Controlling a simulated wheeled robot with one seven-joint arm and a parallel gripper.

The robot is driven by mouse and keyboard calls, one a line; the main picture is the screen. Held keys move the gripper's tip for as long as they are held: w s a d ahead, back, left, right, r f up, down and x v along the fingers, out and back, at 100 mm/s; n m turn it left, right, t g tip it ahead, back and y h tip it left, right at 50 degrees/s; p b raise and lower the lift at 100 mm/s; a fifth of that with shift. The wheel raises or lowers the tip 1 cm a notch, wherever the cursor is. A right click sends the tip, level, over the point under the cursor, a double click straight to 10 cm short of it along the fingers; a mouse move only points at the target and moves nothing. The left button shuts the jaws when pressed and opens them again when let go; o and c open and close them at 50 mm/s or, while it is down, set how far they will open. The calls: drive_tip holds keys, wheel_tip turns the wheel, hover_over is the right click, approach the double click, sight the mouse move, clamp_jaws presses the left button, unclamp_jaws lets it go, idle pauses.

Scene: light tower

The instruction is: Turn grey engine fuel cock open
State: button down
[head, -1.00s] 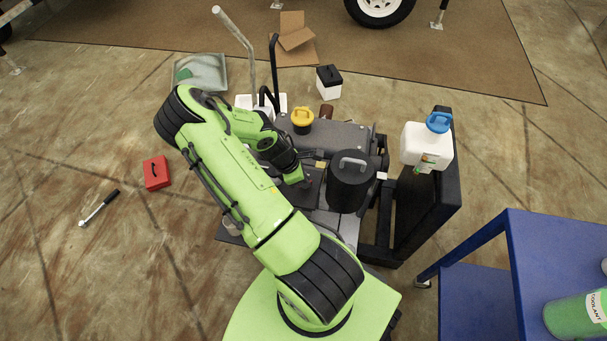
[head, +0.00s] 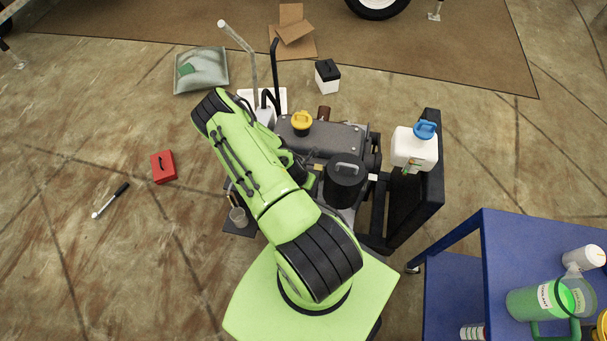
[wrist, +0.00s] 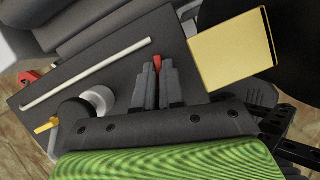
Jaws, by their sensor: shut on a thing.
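In the wrist view my gripper (wrist: 157,82) has its two dark fingers close together, shut on a small red lever (wrist: 157,63) whose tip shows between them. The lever looks like the fuel cock's handle, but the cock's body is hidden by the fingers and I cannot tell how far it is turned. The grey engine (head: 340,136) stands in the middle of the head view. There my arm hides the gripper and the cock.
Close to the fingers are a yellow block (wrist: 231,48), a pale rod (wrist: 85,74) and a yellow lever (wrist: 47,125). A black canister (head: 344,187) is right of my arm. A white tank (head: 414,150) and blue table (head: 500,235) stand further right.

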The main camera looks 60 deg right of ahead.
drive_tip(key=shift+r+n+p, duration=0.1)
drive_tip(key=shift+n+p, duration=0.5)
drive_tip(key=shift+p, duration=0.2)
drive_tip(key=shift+n+t, duration=0.3)
drive_tip(key=c, duration=1.2)
unclamp_jaws()
drive_tip(key=shift+c, duration=0.2)
drive_tip(key=p+v, duration=0.4)
drive_tip(key=v, duration=1.1)
drive_tip(key=shift+r, duration=0.3)
drive_tip(key=shift+o, duration=0.2)
drive_tip(key=shift+s, duration=0.15)
